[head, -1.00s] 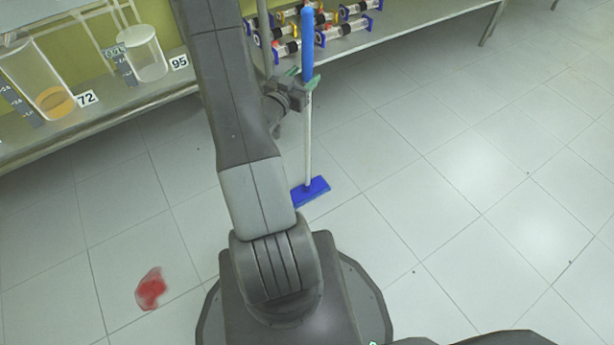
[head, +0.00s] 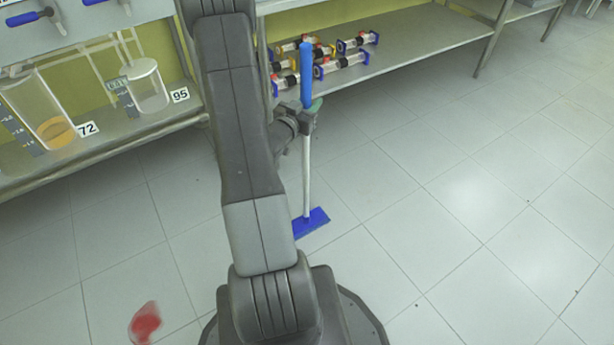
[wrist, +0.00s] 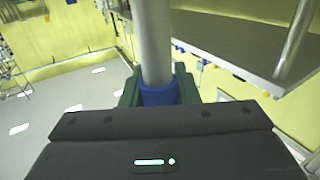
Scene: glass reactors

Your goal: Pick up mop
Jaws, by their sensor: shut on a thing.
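The mop has a blue handle grip (head: 306,72), a pale pole (head: 306,170) and a flat blue head (head: 311,223). It stands upright, with its head at the floor; I cannot tell whether it touches. My gripper (head: 309,112) is shut on the mop just below the blue grip. In the wrist view the grey pole (wrist: 152,45) and a blue part (wrist: 160,92) of the mop stand between the green fingers of my gripper (wrist: 158,88).
A red stain (head: 145,322) lies on the tiled floor at the lower left. A metal shelf (head: 400,62) behind the mop holds several small cylinders. Another shelf (head: 105,142) at left holds glass vessels labelled 72 and 95. The floor (head: 470,210) at right is clear.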

